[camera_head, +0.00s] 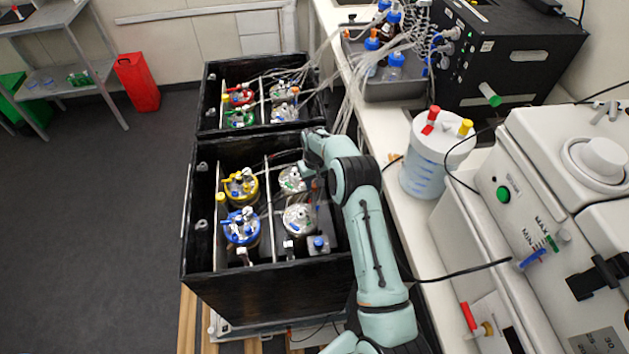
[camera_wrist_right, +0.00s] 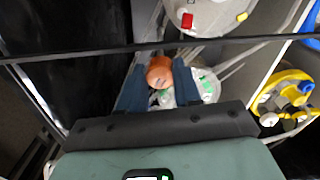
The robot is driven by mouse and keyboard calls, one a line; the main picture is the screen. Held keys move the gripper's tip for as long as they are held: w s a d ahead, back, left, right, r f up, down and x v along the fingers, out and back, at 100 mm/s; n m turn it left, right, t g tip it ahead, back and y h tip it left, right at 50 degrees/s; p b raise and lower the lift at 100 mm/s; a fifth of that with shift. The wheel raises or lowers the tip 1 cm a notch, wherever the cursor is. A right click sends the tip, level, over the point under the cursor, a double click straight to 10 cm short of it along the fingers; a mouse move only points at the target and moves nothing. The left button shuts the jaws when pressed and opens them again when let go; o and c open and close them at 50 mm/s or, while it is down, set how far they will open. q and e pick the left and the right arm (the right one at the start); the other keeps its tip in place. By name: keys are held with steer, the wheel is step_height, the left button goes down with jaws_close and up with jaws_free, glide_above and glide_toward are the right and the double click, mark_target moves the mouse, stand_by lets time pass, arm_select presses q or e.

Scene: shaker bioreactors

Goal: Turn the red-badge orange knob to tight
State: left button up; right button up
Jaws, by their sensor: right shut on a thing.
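My right gripper (camera_wrist_right: 160,88) has its two dark blue fingers on either side of an orange knob (camera_wrist_right: 159,70) and is shut on it. The knob's rounded top shows between the fingertips in the right wrist view; no red badge can be made out on it. A silver vessel lid with green marks (camera_wrist_right: 207,86) is just right of the knob, partly behind the right finger. In the head view my right arm reaches over the near black crate (camera_head: 270,283), and its wrist hides the knob and fingertips. My left gripper is not in view.
The near crate holds vessels with yellow (camera_head: 240,186) and blue (camera_head: 242,227) lids, left of my arm. A second black crate (camera_head: 205,95) with tubing stands behind. A white canister (camera_head: 425,178) with red and yellow caps stands on the bench to the right.

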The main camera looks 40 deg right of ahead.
steer(key=shift+m, duration=0.5)
steer(key=o, duration=1)
steer(key=shift+o, duration=0.2)
steer(key=shift+r, duration=0.1)
step_height(320, 180, up, 13)
